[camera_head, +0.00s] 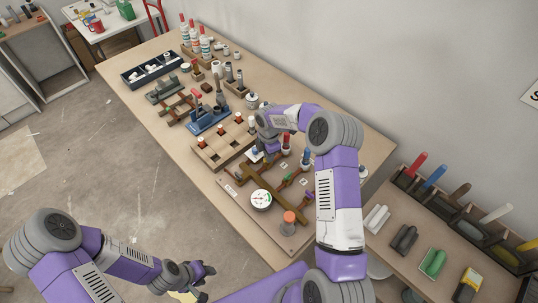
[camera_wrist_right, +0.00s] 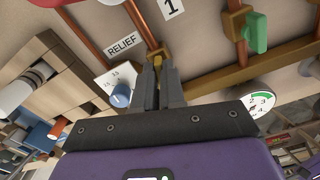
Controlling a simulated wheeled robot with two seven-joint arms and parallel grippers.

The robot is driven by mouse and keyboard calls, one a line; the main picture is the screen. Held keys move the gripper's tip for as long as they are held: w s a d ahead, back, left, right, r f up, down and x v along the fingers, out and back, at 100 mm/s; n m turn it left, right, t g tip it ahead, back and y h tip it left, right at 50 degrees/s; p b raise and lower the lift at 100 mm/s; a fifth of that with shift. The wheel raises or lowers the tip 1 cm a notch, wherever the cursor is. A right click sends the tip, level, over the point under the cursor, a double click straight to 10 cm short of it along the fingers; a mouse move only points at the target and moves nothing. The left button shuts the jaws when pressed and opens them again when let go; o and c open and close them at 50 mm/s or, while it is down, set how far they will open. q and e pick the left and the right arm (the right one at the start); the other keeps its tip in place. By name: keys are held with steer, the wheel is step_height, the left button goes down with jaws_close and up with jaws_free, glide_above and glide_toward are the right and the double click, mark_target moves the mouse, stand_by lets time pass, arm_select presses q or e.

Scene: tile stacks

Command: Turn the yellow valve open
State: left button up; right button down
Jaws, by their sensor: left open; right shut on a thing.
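In the right wrist view, a yellow-brown valve piece (camera_wrist_right: 157,60) sits on a copper pipe below the RELIEF label. My right gripper (camera_wrist_right: 159,72) has its two fingers closed around it, and they hide most of the handle. In the head view, my right gripper (camera_head: 268,147) is over the pipe board (camera_head: 240,203), and its arm hides part of the board. The valve's handle angle cannot be told. My left gripper (camera_head: 205,271) is open and empty, low in front of the table.
A side table (camera_head: 395,262) with tools is at right.

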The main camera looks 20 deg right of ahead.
steer(key=shift+n, duration=1.6)
steer(key=shift+w, duration=0.1)
steer(key=c, duration=1.2)
jaws_free()
steer(key=shift+r, duration=3.8)
steer(key=shift+p, duration=0.3)
